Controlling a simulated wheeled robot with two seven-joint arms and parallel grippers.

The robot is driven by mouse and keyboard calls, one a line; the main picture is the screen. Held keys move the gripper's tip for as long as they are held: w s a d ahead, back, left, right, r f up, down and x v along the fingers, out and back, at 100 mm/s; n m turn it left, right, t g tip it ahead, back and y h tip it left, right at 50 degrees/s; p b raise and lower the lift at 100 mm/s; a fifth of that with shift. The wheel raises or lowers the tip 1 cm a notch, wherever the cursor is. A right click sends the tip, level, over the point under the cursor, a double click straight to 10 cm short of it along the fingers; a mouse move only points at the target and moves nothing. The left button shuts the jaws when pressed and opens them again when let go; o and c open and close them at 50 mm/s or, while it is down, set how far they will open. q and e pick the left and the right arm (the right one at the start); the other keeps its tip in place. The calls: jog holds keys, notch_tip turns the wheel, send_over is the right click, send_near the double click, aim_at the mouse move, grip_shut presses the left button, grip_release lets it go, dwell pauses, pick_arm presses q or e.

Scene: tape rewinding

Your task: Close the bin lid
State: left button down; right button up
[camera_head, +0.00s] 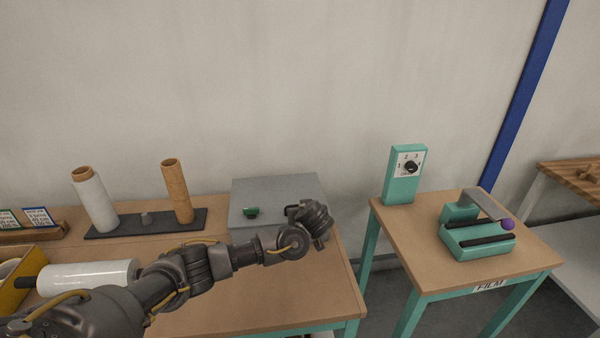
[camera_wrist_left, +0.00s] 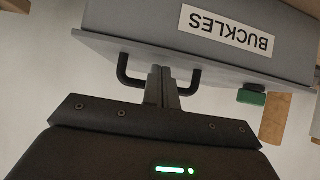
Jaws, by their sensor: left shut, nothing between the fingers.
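The grey bin (camera_wrist_left: 170,12) carries a "BUCKLES" label (camera_wrist_left: 228,32) that reads upside down in the left wrist view. Its grey lid (camera_wrist_left: 95,42) has a black U-shaped handle (camera_wrist_left: 122,70) and a green tab (camera_wrist_left: 252,96) near one edge. In the head view, the grey lid (camera_head: 275,188) shows at the back of the left table, with the green tab (camera_head: 250,212). My left gripper (camera_wrist_left: 162,78) is shut and empty, its fingertips at the lid between the handle's two sides. I cannot tell whether the lid is fully down. My right gripper is not in view.
A dark base (camera_head: 145,224) with a white roll (camera_head: 95,203) and a cardboard tube (camera_head: 177,190) stands left of the bin. A white film roll (camera_head: 88,274) lies beside my left arm. A second table (camera_head: 400,238) at the right holds a green dial box (camera_head: 396,187) and a sealer (camera_head: 474,236).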

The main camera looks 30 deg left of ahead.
pick_arm(q)
jog(key=shift+d+r+p, duration=0.1)
jog(key=shift+r+p, duration=0.45)
jog(key=shift+r, duration=0.05)
jog(key=s+d+f, duration=0.2)
jog(key=s+d, duration=0.3)
jog(key=s, duration=0.3)
jog(key=shift+f, duration=0.4)
